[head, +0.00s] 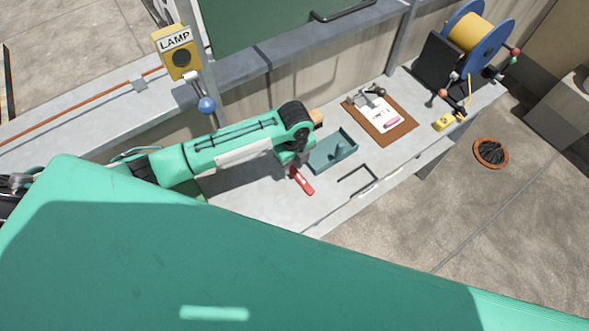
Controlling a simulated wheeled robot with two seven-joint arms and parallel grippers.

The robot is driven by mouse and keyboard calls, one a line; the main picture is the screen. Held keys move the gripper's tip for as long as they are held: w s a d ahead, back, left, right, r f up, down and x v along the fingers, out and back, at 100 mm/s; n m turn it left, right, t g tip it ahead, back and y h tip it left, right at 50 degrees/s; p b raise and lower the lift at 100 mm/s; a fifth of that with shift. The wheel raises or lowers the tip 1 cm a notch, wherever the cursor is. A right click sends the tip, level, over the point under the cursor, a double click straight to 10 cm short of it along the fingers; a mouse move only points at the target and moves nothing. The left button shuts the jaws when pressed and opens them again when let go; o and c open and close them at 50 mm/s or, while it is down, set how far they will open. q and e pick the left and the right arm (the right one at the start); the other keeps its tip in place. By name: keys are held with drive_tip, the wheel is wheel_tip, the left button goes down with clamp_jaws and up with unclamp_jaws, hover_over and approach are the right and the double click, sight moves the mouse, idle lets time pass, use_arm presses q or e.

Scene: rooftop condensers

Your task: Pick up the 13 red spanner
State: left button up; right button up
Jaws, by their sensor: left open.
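A small red tool with a pale mark, apparently the red spanner (303,183), lies on the grey bench top. Its number is too small to read. My left arm reaches in from the left, and my left gripper (293,166) points down at the upper end of the red tool. The gripper is open, but its fingers are small and partly hidden under the wrist. I cannot tell whether they touch the tool. My right gripper is not in view.
A teal tray (334,150) sits right of my gripper, with a black handle-shaped bar (357,177) near the bench edge. Beyond are a brown clipboard (397,132), a yellow block (444,122) and a cable reel (470,33). A yellow LAMP box (177,52) stands behind my arm.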

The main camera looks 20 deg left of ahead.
sight(294, 171)
use_arm(q)
drive_tip(key=shift+a+f+p, duration=0.1)
drive_tip(key=shift+f+p, duration=0.4)
drive_tip(key=shift+f, duration=0.05)
drive_tip(key=f, duration=0.2)
drive_tip(key=f+p, duration=0.1)
drive_tip(key=shift+w+a, duration=0.1)
drive_tip(key=shift+w, duration=0.15)
drive_tip(key=shift+f, duration=0.5)
clamp_jaws()
